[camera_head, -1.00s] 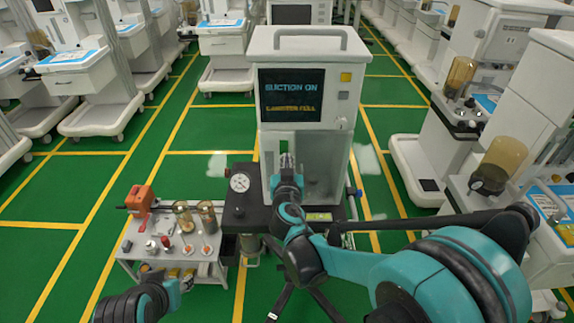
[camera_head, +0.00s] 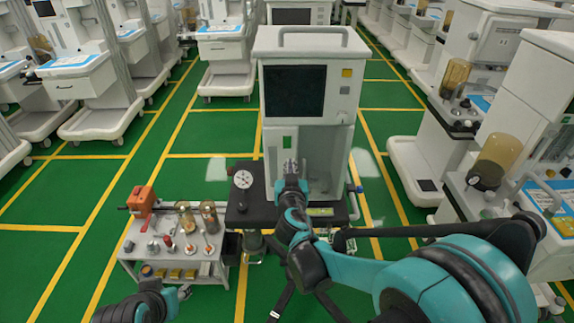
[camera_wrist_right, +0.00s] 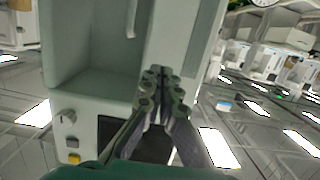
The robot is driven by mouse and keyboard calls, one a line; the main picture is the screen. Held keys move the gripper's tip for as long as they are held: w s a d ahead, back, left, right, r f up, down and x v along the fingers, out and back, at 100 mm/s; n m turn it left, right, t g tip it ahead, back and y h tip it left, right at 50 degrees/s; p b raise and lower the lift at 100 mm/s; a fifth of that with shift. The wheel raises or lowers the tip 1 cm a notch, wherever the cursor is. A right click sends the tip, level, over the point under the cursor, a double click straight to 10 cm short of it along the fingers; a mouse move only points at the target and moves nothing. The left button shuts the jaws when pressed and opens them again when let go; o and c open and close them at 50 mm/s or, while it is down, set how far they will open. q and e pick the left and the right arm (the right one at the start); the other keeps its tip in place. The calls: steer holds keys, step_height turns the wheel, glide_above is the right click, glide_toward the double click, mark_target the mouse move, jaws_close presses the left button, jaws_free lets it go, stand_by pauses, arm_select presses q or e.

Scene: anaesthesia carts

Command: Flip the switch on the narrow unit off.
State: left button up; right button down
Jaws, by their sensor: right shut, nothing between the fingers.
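The narrow unit (camera_head: 310,48) is a tall pale-grey housing with a top handle, standing on a black base in the middle of the head view. Its screen (camera_head: 295,90) is dark. A small green patch (camera_head: 287,141) shows on the panel below the screen; I cannot tell whether it is the switch. My right gripper (camera_head: 290,166) is shut and empty, just below that patch and in front of the unit. In the right wrist view its closed fingers (camera_wrist_right: 160,72) point along the unit's pale face (camera_wrist_right: 90,25). My left gripper (camera_head: 185,292) is low at the left, its jaws too small to judge.
A grey trolley (camera_head: 145,268) with jars and an orange tool (camera_head: 141,199) stands left of the unit. A round gauge (camera_head: 243,179) sits on the black base. Carts line both sides. Green floor with yellow lines is open between the rows.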

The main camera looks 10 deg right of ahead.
steer(key=s+a+f+p, duration=0.1)
steer(key=s, duration=0.8)
steer(key=shift+a+f, duration=0.3)
steer(key=shift+a, duration=0.05)
steer(key=shift+d, duration=0.1)
